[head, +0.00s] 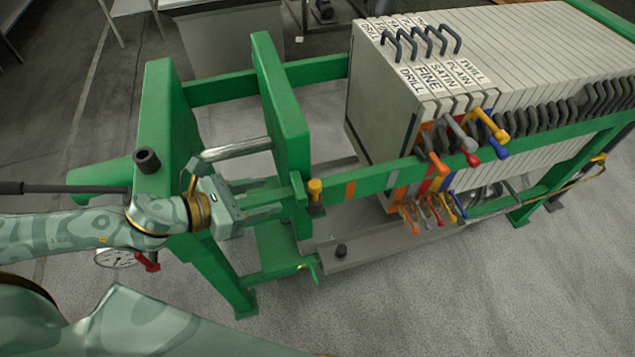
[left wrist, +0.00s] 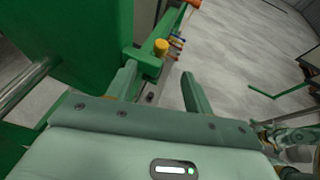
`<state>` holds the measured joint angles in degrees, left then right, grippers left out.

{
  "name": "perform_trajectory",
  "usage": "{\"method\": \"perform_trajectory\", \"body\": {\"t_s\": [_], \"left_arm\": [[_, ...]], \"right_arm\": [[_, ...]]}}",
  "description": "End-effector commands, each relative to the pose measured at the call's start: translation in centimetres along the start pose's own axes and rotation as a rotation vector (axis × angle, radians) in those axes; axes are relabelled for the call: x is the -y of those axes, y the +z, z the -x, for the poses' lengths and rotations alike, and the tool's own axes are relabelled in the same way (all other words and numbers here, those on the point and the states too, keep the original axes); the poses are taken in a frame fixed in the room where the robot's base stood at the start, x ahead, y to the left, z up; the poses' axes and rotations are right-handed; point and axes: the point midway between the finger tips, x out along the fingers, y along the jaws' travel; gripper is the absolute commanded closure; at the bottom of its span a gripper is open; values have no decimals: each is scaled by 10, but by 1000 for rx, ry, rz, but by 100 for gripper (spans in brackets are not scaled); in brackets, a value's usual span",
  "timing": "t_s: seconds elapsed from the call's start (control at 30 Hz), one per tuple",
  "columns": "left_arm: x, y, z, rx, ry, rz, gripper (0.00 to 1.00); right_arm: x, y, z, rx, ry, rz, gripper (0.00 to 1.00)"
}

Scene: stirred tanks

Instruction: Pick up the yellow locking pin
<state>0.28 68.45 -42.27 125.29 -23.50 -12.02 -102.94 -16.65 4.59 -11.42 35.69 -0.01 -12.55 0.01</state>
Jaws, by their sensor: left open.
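The yellow locking pin (head: 315,189) stands upright in a bracket on the near green side rail of the press. My left gripper (head: 278,202) is open, empty and a short way left of the pin in the head view. Its two fingers (left wrist: 158,75) point toward the pin, with a gap between them. The pin's lower part is hidden in the bracket.
The green rail (head: 365,180) runs right from the pin, past white filter plates (head: 385,110) with coloured handles. A green upright plate (head: 280,105) stands behind my left gripper. A grey tray (head: 385,245) lies below. The floor in front is clear.

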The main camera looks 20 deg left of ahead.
Motion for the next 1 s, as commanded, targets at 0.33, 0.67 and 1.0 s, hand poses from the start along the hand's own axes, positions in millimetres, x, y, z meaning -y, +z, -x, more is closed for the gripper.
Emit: {"method": "perform_trajectory", "body": {"t_s": [0.33, 0.67, 1.0], "left_arm": [[0, 2, -73, 3, -2, -3, 48], [1, 0, -108, 0, -1, -1, 48], [2, -1, -149, -1, -1, -2, 48]], "right_arm": [[4, 15, 2, 23, -6, 2, 64], [2, 7, -3, 10, -3, 2, 64], [3, 10, -10, 16, -5, 1, 64]]}}
